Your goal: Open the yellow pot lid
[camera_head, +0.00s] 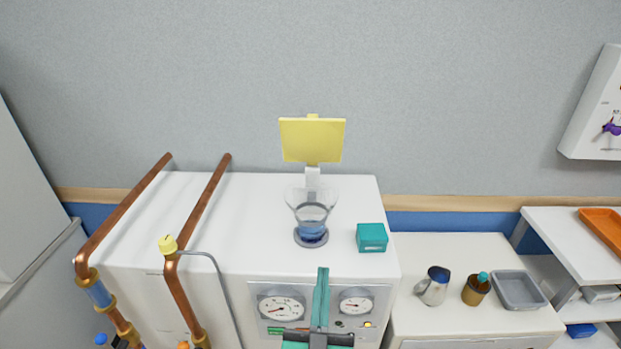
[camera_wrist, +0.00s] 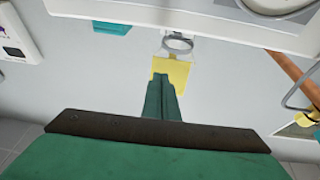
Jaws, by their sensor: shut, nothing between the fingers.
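A square yellow panel (camera_head: 312,139), which may be the lid, stands upright above the white machine, on a white stem behind a clear glass vessel (camera_head: 312,212). The vessel has a blue lower part and a dark round base. The yellow panel also shows in the wrist view (camera_wrist: 172,72), partly hidden by my fingers, with a round rim just above it. My teal gripper (camera_head: 322,270) is in front of the machine's gauge face, nearer the camera than the vessel. In the wrist view the fingertips (camera_wrist: 160,77) are together and empty, overlapping the panel; contact cannot be told.
A teal box (camera_head: 372,238) sits right of the vessel. Copper pipes (camera_head: 200,205) and a yellow cap (camera_head: 168,244) are at the left. A metal jug (camera_head: 433,286), a brown cup (camera_head: 476,290) and a grey tray (camera_head: 519,290) stand on the right cabinet.

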